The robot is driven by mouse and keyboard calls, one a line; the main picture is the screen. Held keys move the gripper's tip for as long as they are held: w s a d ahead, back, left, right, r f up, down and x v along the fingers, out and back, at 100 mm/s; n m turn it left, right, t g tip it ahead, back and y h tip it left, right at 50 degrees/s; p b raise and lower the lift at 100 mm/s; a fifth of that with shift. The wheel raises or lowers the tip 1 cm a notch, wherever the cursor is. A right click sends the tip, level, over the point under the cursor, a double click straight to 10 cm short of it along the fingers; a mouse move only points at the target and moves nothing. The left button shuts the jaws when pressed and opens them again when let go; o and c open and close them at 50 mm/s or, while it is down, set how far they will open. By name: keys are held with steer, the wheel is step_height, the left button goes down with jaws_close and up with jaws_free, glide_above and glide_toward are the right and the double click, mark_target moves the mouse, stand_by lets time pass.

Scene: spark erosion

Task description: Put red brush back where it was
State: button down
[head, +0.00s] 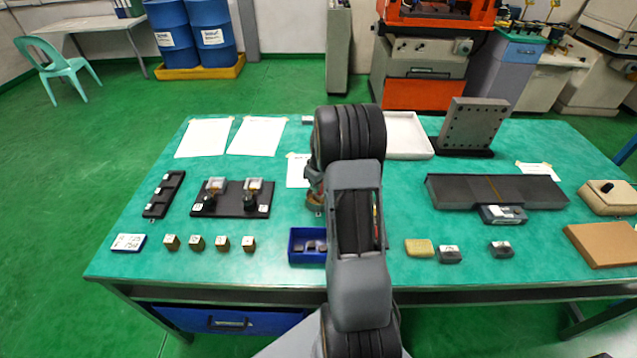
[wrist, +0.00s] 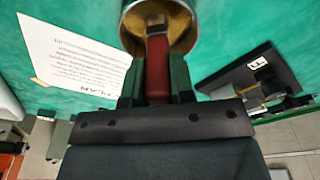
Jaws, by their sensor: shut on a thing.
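The red brush (wrist: 157,78) shows in the wrist view as a red handle between the two dark fingers of my gripper (wrist: 156,88), which is shut on it. The handle's far end reaches into the mouth of a round brass-coloured cup (wrist: 188,38) at the top of the view. I cannot tell whether the brush touches the cup's wall or bottom. In the head view my own arm hides the brush and most of the gripper; a brownish piece of the cup (head: 313,202) shows at the arm's left edge.
A blue bin (head: 293,246) with small parts stands by the front edge. A black fixture base (head: 231,211) lies left of the arm; a labelled dark fixture (wrist: 245,72) shows right in the wrist view. A white tray (head: 424,148) and angle plate (head: 474,122) stand behind right.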

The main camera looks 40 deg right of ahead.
steer(key=shift+f, duration=0.2)
steer(key=c, duration=1)
jaws_free()
steer(key=r, duration=0.3)
steer(key=s+r+b, duration=0.1)
steer(key=r, duration=0.7)
steer(key=shift+s+d+r, duration=0.1)
steer(key=shift+s+r, duration=0.1)
steer(key=shift+r, duration=0.05)
steer(key=s+a+r+t, duration=0.1)
steer(key=s+a+r, duration=0.2)
steer(key=a, duration=0.4)
steer(key=s+a+r, duration=0.3)
steer(key=a, duration=0.4)
steer(key=shift+m+t, duration=0.8)
steer(key=shift+s+a+f, duration=0.2)
steer(key=shift+s+a, duration=2.25)
steer(key=shift+s, duration=0.3)
steer(key=shift+s+a+f, duration=0.2)
steer(key=shift+s+a, duration=2.25)
steer(key=shift+s, duration=0.3)
